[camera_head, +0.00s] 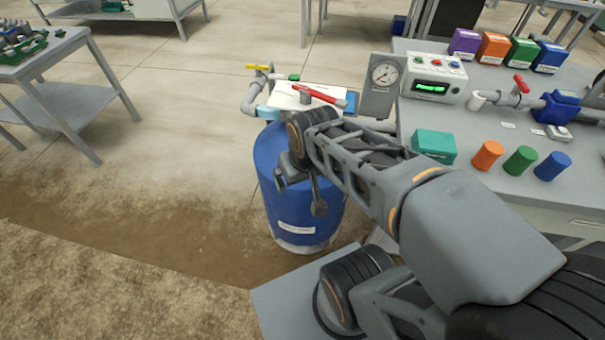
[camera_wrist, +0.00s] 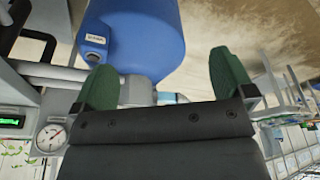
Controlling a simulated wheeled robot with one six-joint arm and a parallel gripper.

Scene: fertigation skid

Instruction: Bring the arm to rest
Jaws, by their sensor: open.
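My gripper (camera_head: 300,194) hangs at the end of my arm in the head view, in front of the blue tank (camera_head: 270,160). Part of it is dark and hard to make out there. In the wrist view my gripper (camera_wrist: 165,78) shows two green fingers spread wide apart, with nothing held between them. The blue tank (camera_wrist: 150,35) shows beyond the fingers, in a picture that looks upside down. My arm is stretched out from the lower right and hides part of the tank and the bench edge. I cannot tell the exact gap between gripper and tank.
A bench (camera_head: 455,150) at right carries a gauge (camera_head: 384,75), a controller box (camera_head: 432,80), a teal block (camera_head: 434,145) and coloured cylinders. A red-handled valve (camera_head: 318,95) and pipe (camera_head: 254,95) stand by the tank top. Floor at left is clear up to a grey table (camera_head: 55,103).

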